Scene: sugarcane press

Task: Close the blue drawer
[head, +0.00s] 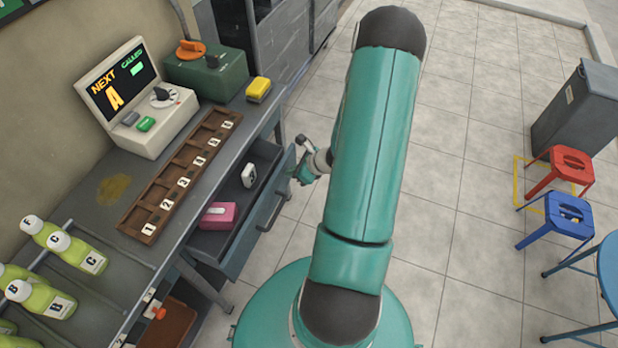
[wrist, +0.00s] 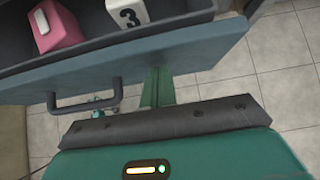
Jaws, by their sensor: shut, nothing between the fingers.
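The blue drawer (head: 237,259) is pulled out from under the grey workbench. Its blue-grey front (wrist: 200,52) and dark handle (wrist: 88,103) show in the wrist view. Inside lie a pink box (head: 217,215) and a white block (head: 249,176), which reads 3 in the wrist view (wrist: 128,14). My gripper (head: 298,174) is shut and empty, just outside the drawer front near its far end. In the wrist view the fingers (wrist: 156,84) reach the drawer front beside the handle; I cannot tell whether they touch it.
The bench (head: 104,195) holds a display box (head: 155,125), a green machine (head: 208,75), a yellow block (head: 258,89), a numbered wooden rack (head: 165,200) and several green bottles (head: 80,253). Red (head: 565,166) and blue (head: 566,215) stools stand right. The tiled floor between is clear.

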